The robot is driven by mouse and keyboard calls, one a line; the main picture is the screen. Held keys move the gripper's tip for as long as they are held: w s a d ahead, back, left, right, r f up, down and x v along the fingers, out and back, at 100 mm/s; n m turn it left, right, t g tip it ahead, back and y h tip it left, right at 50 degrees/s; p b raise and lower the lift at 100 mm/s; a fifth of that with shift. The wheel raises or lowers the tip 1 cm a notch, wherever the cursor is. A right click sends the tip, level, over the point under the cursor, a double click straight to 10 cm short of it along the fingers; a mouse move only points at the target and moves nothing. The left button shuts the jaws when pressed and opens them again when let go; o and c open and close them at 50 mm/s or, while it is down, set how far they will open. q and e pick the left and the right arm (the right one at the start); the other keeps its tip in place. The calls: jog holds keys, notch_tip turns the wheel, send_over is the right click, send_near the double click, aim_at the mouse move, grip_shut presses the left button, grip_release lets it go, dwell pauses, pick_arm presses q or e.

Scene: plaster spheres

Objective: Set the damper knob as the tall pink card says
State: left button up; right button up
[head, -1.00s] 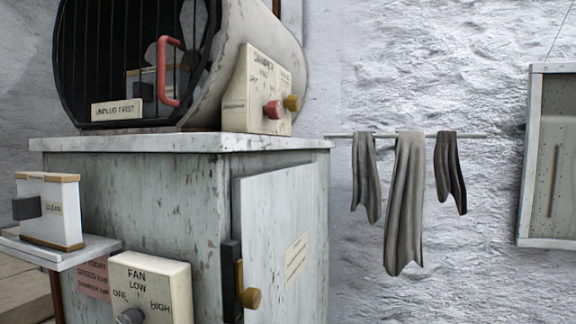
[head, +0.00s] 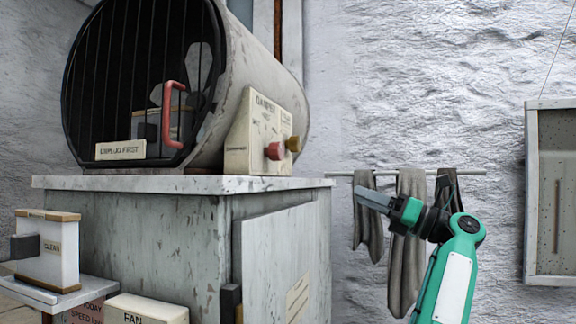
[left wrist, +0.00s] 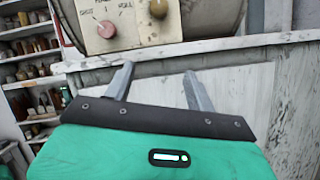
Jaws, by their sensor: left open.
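The cream damper panel (head: 247,142) is on the side of the drum-shaped machine. It carries a red knob (head: 273,151) and a brass knob (head: 293,144). In the left wrist view the red knob (left wrist: 108,29) has a pale mark, and the brass knob (left wrist: 158,8) is at its right. The pink card (head: 86,312) shows at lower left; its top word reads TODAY, its lower lines are cut off. My left gripper (head: 362,196) is open and empty, right of and below the panel, apart from both knobs. It also shows in the left wrist view (left wrist: 157,71).
The drum (head: 262,70) stands on a worn cabinet (head: 130,230) with a projecting top edge. A fan control box (head: 150,307), a small boxed switch (head: 48,252) and a red handle (head: 172,115) are nearby. Cloths (head: 368,235) hang from a rail behind my left arm.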

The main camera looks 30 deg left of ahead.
aim_at(282, 151)
pick_arm(q)
jog(key=s+d+r+n+h, duration=0.1)
jog(key=s+r+n+h, duration=0.3)
jog(key=s+r, duration=0.6)
jog(key=shift+g, duration=0.3)
jog(key=s+a+p, duration=0.1)
jog(key=a, duration=0.3)
jog(key=a+p, duration=0.1)
jog(key=a, duration=0.3)
jog(key=s+a+p, duration=0.1)
jog(key=a, duration=0.3)
jog(key=shift+s+a, duration=0.1)
jog(key=shift+s, duration=0.2)
jog(key=shift+s+a+f, duration=0.1)
jog(key=shift+s+a, duration=0.05)
jog(key=shift+a, duration=0.35)
jog(key=c, duration=1)
